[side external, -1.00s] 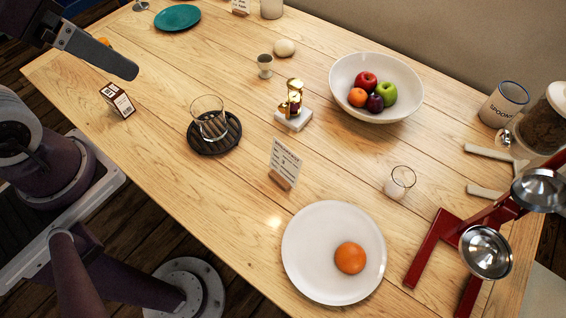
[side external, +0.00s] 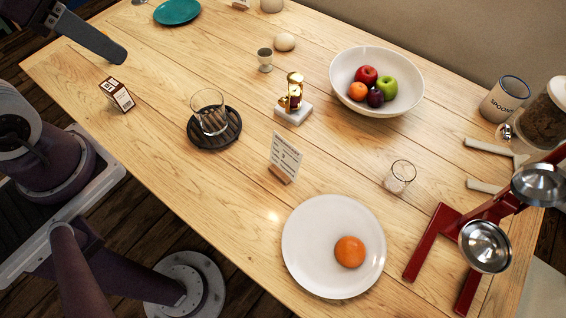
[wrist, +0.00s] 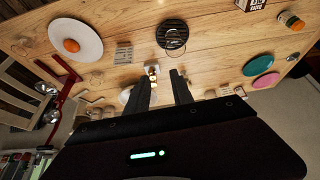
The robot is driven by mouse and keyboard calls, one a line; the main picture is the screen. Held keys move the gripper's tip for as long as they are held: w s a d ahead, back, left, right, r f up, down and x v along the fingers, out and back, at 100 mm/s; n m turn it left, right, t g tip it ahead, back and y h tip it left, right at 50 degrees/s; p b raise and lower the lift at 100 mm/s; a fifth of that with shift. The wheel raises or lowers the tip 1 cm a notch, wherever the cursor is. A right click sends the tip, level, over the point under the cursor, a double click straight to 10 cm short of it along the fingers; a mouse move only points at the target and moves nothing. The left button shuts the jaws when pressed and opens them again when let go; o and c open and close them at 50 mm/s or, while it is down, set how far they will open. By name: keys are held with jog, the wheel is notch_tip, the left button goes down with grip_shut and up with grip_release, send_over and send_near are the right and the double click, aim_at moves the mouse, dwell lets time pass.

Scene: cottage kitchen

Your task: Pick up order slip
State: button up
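The order slip (side external: 286,157) is a white printed card standing upright in a small wooden holder (side external: 280,174) on the table, behind the white plate. It also shows in the wrist view (wrist: 123,54), left of the fingers. My gripper (wrist: 161,74) has its two fingers well apart with nothing held between them. In the side view only part of my gripper shows at the top left, far from the slip and above the table. Its far finger is not clear there.
A white plate (side external: 310,272) with an orange stands in front of the slip. A brass ornament on a white base (side external: 293,113), a glass on a dark coaster (side external: 214,143) and a small glass (side external: 400,178) surround it. A fruit bowl (side external: 345,100) and red stand (side external: 432,242) are to the right.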

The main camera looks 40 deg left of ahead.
aim_at(287, 156)
jog(key=w+d+f+n+g+h, duration=0.4)
jog(key=w+d+f+n+h, duration=0.15)
jog(key=w+f+n, duration=0.2)
jog(key=w+d+f+n+g+h, duration=0.5)
jog(key=w+f+n+h, duration=0.1)
jog(key=w+f, duration=0.25)
notch_tip(287, 156, down, 13)
jog(key=w+n+t+h, duration=0.1)
jog(key=w+n+h, duration=0.1)
jog(key=w+n, duration=0.15)
jog(key=shift+n, duration=0.3)
jog(key=x, duration=0.4)
jog(key=s+x, duration=0.1)
jog(key=x, duration=0.2)
jog(key=shift+f, duration=0.15)
jog(key=shift+d+f, duration=0.15)
jog(key=shift+d, duration=0.15)
grip_shut()
